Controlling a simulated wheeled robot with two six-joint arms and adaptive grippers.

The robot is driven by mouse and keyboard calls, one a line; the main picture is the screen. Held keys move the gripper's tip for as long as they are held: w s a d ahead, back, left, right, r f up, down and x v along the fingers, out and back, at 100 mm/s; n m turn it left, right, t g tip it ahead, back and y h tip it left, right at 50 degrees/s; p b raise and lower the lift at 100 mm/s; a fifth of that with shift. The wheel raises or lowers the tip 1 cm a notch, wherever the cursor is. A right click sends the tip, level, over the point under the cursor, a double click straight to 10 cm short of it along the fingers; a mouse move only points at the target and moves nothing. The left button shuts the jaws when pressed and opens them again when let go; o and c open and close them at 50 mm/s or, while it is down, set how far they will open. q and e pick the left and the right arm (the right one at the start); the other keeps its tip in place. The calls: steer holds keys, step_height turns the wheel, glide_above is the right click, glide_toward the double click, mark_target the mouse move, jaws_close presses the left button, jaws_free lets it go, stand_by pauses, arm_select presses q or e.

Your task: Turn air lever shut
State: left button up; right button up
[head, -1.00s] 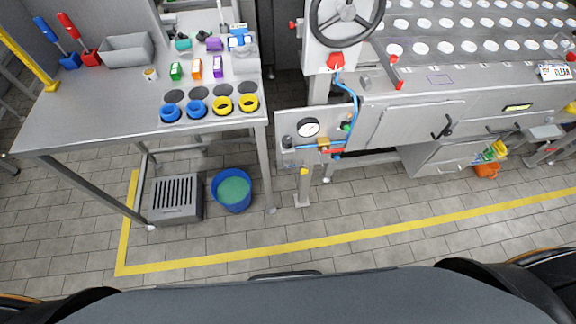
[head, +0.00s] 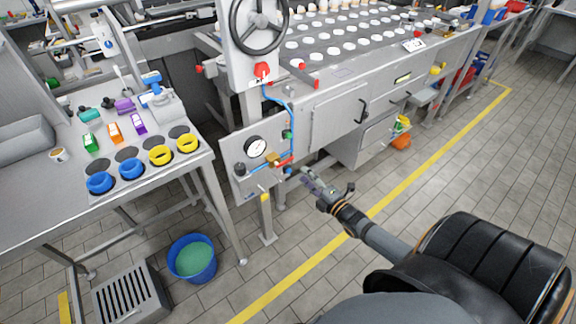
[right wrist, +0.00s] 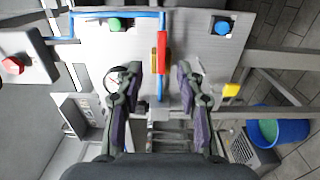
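The air lever is a red handle (head: 286,160) on a brass valve (head: 273,160) in the blue air pipe, on a grey panel (head: 246,185). In the right wrist view the red handle (right wrist: 162,50) lies along the pipe beside the brass body (right wrist: 154,61). My right gripper (head: 306,177) is in front of the panel, to the lower right of the lever. In the right wrist view my right gripper (right wrist: 159,84) is open and empty. The handle lies ahead, between the lines of its fingers, and appears apart from them. My left gripper is not in view.
The panel also bears a round gauge (head: 255,147), a green button (head: 287,134) and a blue knob (head: 289,170). A red knob (head: 262,69) and handwheel (head: 259,22) are above. A post with a yellow part (head: 265,200) stands below. A blue bucket (head: 192,260) is on the floor.

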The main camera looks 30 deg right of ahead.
mark_target(289, 161)
steer(key=w+b, duration=0.1)
steer(key=w, duration=0.2)
steer(key=w+b, duration=0.1)
steer(key=w, duration=0.2)
steer(key=w+b, duration=0.1)
steer(key=w, duration=0.2)
steer(key=shift+w+a+f, duration=0.1)
steer(key=shift+w+a, duration=0.05)
steer(key=shift+a, duration=0.1)
steer(key=shift+w, duration=0.6)
jaws_close()
